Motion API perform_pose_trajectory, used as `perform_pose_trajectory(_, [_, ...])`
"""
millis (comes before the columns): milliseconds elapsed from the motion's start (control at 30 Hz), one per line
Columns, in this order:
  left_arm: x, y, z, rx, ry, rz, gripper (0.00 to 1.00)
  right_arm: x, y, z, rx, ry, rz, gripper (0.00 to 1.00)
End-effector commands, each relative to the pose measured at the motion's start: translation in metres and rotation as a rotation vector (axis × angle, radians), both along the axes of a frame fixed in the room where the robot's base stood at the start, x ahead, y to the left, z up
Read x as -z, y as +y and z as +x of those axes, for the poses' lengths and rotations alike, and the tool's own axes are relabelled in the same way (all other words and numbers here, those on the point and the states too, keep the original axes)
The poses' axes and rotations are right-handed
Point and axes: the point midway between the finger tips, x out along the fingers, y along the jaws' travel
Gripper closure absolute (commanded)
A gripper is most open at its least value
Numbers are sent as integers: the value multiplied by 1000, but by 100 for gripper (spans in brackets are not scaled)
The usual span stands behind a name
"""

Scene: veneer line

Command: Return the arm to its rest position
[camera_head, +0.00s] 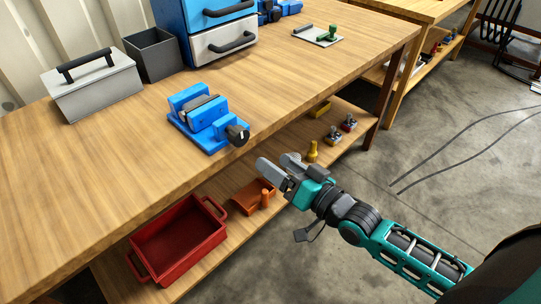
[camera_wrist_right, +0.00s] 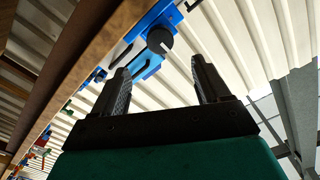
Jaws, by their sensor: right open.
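My right arm (camera_head: 400,245) comes in from the lower right in the head view, teal and dark grey. It reaches toward the front edge of the workbench (camera_head: 130,185). My right gripper (camera_head: 278,163) is open and empty, in front of the bench edge and apart from the blue vise (camera_head: 212,127). In the right wrist view the two dark fingers (camera_wrist_right: 160,72) stand apart with nothing between them. The vise (camera_wrist_right: 148,62) shows beyond them there. My left gripper is in neither view.
On the bench stand a grey toolbox (camera_head: 95,88), a dark bin (camera_head: 153,53) and a blue and grey drawer unit (camera_head: 222,45). The concrete floor (camera_head: 460,165) at right is largely clear, with cables.

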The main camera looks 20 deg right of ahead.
Motion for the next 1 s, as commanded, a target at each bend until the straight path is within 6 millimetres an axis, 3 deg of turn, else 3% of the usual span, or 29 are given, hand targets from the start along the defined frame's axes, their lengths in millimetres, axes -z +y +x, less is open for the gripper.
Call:
perform_pose_trajectory(533, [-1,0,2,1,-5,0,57,5,2,-2,2,11,-16,24])
perform_pose_trajectory(667, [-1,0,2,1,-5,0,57,45,13,-23,16,99,-163,24])
perform_pose_trajectory(833, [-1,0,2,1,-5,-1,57,114,26,-73,5,287,-480,24])
perform_pose_trajectory(1000, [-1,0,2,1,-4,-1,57,150,28,-107,-26,406,-667,24])
